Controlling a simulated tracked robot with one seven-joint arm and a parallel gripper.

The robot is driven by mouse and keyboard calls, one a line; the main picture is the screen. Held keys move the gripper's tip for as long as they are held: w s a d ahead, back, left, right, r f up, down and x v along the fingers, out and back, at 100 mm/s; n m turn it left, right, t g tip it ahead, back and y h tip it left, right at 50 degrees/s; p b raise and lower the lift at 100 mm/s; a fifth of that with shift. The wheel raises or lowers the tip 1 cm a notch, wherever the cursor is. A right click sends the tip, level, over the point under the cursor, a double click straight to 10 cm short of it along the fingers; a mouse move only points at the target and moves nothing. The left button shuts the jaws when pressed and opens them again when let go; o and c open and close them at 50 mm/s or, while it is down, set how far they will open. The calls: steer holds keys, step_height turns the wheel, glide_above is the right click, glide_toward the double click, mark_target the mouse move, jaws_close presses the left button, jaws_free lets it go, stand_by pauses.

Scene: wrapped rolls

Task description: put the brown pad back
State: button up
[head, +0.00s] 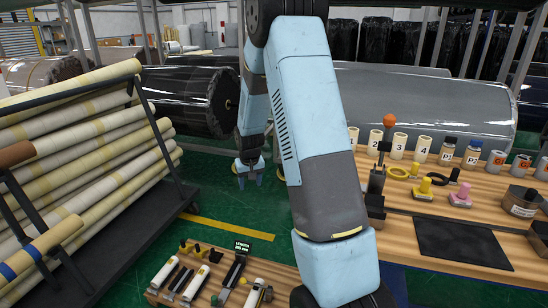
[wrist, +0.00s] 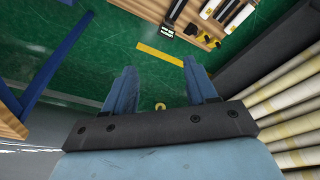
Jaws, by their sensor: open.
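I cannot make out for certain which thing is the brown pad. A brownish-grey labelled block (head: 522,201) sits at the right end of the right wooden bench in the head view. My gripper (head: 248,176) hangs over the green floor beyond the front bench, left of the right bench. In the wrist view its two blue fingers (wrist: 160,88) are apart, with nothing held between them. A small yellow round thing (wrist: 160,106) shows between the fingers, apparently below them. My arm crosses the middle of the head view and hides part of the benches.
The right bench (head: 400,246) holds numbered cylinders, a black mat (head: 461,242), a yellow stamp-like piece (head: 425,189) and a pink one (head: 460,195). A low front bench (head: 255,262) carries tools. A rack of cream rolls (head: 95,140) stands left. Large wrapped rolls (head: 185,95) lie behind.

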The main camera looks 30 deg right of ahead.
steer(key=s+a+r+t, duration=0.1)
steer(key=s+a+r, duration=0.1)
steer(key=s+r, duration=0.7)
steer(key=s+a+r, duration=0.3)
steer(key=s+r, duration=0.2)
steer(key=r, duration=0.7)
steer(key=s+a+r+t, duration=0.1)
steer(key=s+r, duration=0.3)
steer(key=s, duration=0.7)
steer(key=s+a+r+n+t, duration=0.1)
steer(key=s+r, duration=0.3)
steer(key=s, duration=0.6)
steer(key=shift+s+a+y, duration=0.3)
steer(key=shift+s+a, duration=0.05)
steer(key=shift+a, duration=0.5)
steer(key=shift+c, duration=0.3)
steer(key=shift+c, duration=1.1)
